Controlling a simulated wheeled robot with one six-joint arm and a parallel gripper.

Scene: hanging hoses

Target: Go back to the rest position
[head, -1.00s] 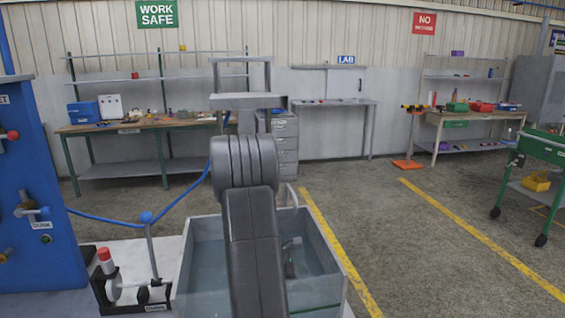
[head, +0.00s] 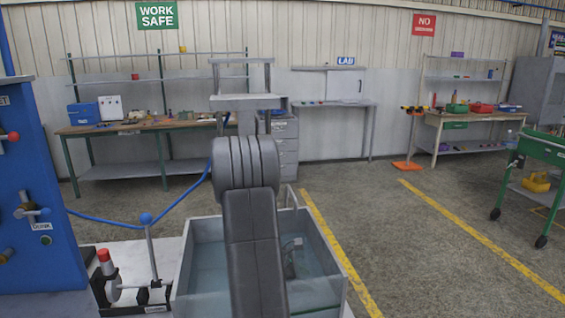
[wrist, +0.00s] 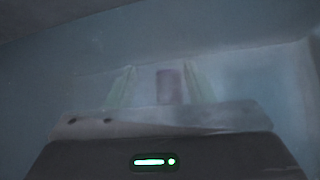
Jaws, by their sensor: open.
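My arm stands in the middle of the head view in front of a grey tank (head: 328,247) with clear water in it. Pale bluish surfaces fill the rest of the dim wrist view.
A blue panel (head: 35,190) with taps stands at the left. A blue hose (head: 105,217) runs from it past a blue-topped post. A valve stand (head: 106,265) is left of the tank. Workbenches line the back wall; a green cart (head: 543,146) is at right. Open floor lies right of the tank.

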